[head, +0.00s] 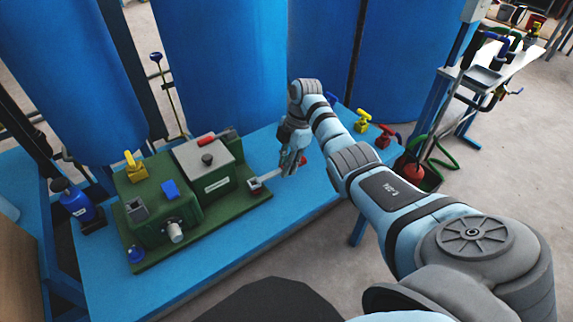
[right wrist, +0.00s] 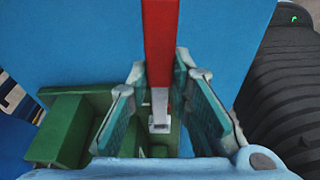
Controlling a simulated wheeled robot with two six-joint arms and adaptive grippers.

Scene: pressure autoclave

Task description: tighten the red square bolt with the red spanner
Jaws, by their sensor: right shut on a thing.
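My right gripper (head: 292,158) is shut on the red handle of the red spanner (head: 301,161) beside the right end of the green machine base. In the right wrist view the red spanner (right wrist: 160,45) runs between the fingers of the right gripper (right wrist: 166,105). In the right wrist view the metal end meets a small square piece. I cannot tell whether it is fully seated around it. My left gripper is out of view.
The green machine (head: 160,208) carries a yellow handle (head: 134,166), a blue block (head: 170,189) and a grey-topped box (head: 205,160). Yellow (head: 363,119) and red (head: 385,136) valves are right. Blue tanks (head: 222,70) rise behind. The blue table's front edge is clear.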

